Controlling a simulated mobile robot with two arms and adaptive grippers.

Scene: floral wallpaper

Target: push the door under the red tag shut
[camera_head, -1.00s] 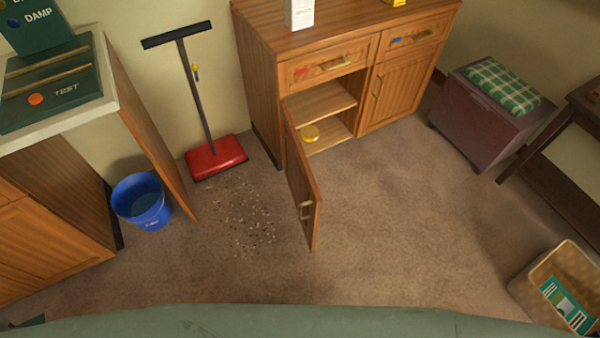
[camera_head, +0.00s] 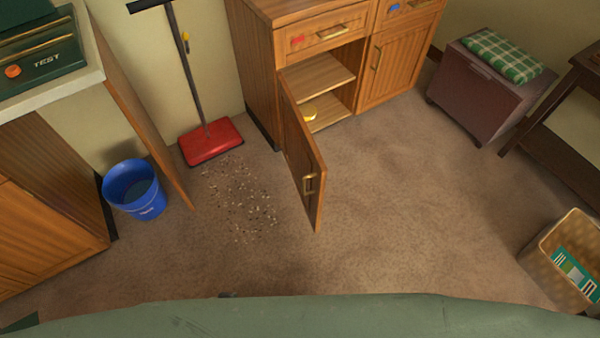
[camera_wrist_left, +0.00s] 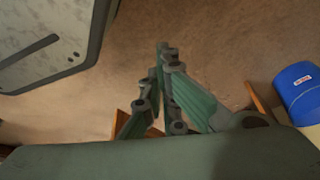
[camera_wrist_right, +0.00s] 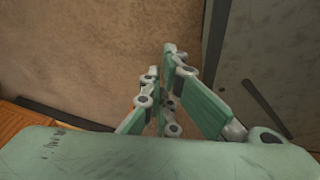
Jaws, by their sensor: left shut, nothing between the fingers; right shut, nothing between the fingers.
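In the head view a wooden cabinet (camera_head: 258,75) stands at the back. The red tag (camera_head: 297,40) is on its left drawer front. The door (camera_head: 309,170) below that drawer stands wide open, swung out toward me, with a brass handle (camera_head: 308,184) on it. The compartment behind it shows a shelf and a yellow round thing (camera_head: 309,113). My left gripper (camera_wrist_left: 161,50) shows in the left wrist view, shut and empty over bare carpet. My right gripper (camera_wrist_right: 166,52) shows in the right wrist view, shut and empty. Neither gripper shows in the head view.
A blue bucket (camera_head: 133,190), a red sweeper (camera_head: 211,142) and scattered crumbs (camera_head: 240,205) are left of the door. A chest with a plaid cushion (camera_head: 500,56) stands at the right. A wicker basket (camera_head: 553,266) is at the lower right. The carpet right of the door is clear.

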